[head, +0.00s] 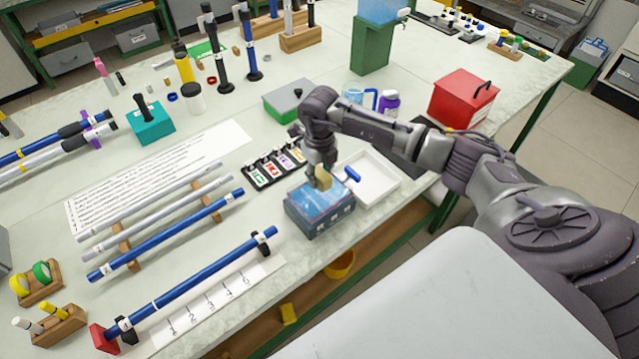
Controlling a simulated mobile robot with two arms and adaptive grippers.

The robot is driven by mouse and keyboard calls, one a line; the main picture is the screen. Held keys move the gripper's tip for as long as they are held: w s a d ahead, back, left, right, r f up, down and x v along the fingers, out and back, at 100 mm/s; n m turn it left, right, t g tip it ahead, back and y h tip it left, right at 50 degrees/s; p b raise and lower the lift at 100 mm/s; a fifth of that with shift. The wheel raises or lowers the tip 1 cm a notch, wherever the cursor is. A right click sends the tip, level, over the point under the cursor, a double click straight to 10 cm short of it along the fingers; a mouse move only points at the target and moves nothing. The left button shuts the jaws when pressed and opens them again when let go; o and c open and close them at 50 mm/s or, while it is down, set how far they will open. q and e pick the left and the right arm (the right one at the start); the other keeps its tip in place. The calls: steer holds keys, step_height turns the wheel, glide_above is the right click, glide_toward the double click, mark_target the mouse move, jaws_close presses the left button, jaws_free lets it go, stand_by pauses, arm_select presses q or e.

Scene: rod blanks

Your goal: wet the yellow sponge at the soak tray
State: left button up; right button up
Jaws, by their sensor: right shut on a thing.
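The yellow sponge (324,178) is in my right gripper (320,172), which points down and is shut on it. The gripper hides part of the sponge. The soak tray (320,222) is a dark grey-blue box with blue water in its top, near the front edge of the table. The sponge is over the back right part of the tray; I cannot tell whether it touches the water. My left gripper is out of view.
A white tray (378,190) with a blue-handled tool stands right of the soak tray. A black rack of labelled cards (276,169) stands behind left. A blue rod (195,286) on stands lies left. A red box (463,100) stands back right.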

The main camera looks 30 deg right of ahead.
steer(key=shift+r, duration=0.1)
stand_by(0.4)
steer(key=shift+r+p, duration=1.3)
steer(key=shift+r, duration=0.65)
